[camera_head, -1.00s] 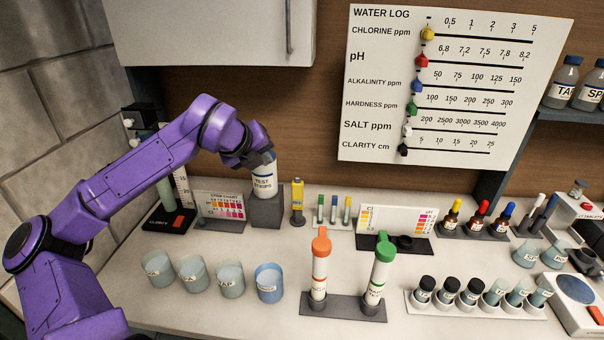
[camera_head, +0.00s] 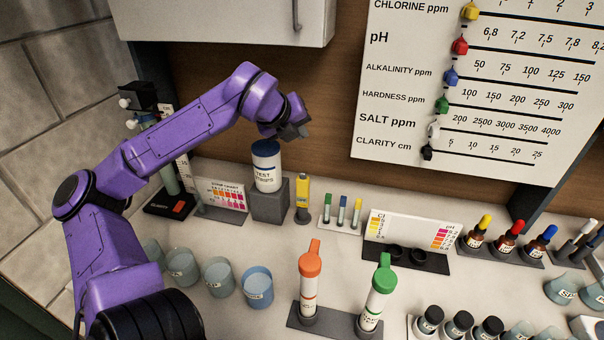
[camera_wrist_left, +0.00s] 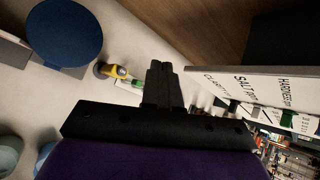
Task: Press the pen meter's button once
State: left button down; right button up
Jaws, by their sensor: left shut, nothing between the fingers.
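The yellow pen meter (camera_head: 302,190) stands upright in a small dark holder, just right of the test strips bottle. In the left wrist view the pen meter (camera_wrist_left: 108,71) is seen from above, left of the fingers; I cannot make out its button. My left gripper (camera_head: 300,131) is shut and empty. It hangs above and slightly right of the test strips bottle, apart from the pen meter and higher than it. Its closed fingers (camera_wrist_left: 163,84) show in the left wrist view. My right gripper is not in view.
The test strips bottle (camera_head: 267,168) with a dark blue lid stands on a grey block (camera_head: 270,204). Small colour-capped vials (camera_head: 341,212) stand to the pen meter's right. Cups and two capped tubes are in front. The water log board (camera_head: 470,90) hangs behind at right.

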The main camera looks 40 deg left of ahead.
pick_arm(q)
jog(key=b, duration=0.6)
send_over(300, 179)
notch_tip(300, 179, down, 8)
jog(key=shift+f, duration=0.6)
jog(key=shift+r, duration=0.1)
dwell(1.0)
jog(key=shift+f+b, duration=0.4)
jog(key=shift+b, duration=0.25)
jog(key=shift+f+b, duration=0.5)
jog(key=shift+b, duration=0.05)
jog(key=shift+r, duration=0.1)
dwell(0.5)
jog(key=shift+r+p, duration=0.55)
jog(key=shift+r, duration=0.3)
